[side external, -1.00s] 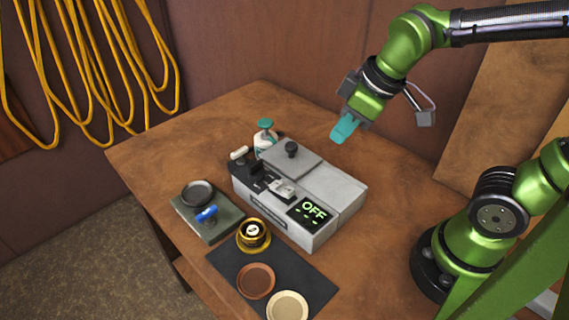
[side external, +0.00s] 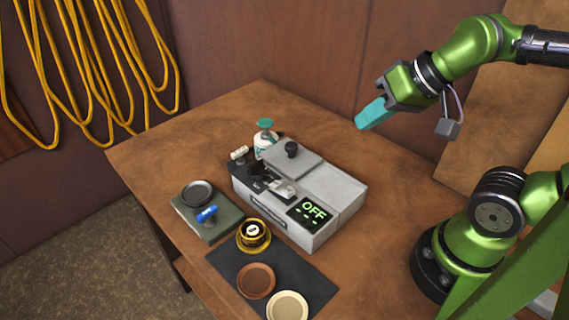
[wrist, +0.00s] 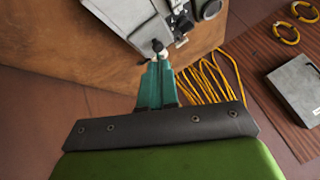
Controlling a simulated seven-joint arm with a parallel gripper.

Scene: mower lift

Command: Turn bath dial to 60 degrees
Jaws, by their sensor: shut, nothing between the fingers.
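A lid with a black knob (side external: 291,149) covers part of the top. My gripper (side external: 362,125), with teal fingers, is shut and empty in the air to the right of and above the bath, touching nothing. In the wrist view its fingers (wrist: 157,64) point toward part of the bath at the top.
A teal-capped bottle (side external: 265,138) stands behind the bath. A green-grey plate (side external: 214,226) with a black dish and blue-handled item lies left. Yellow cords (side external: 90,60) hang on the wall.

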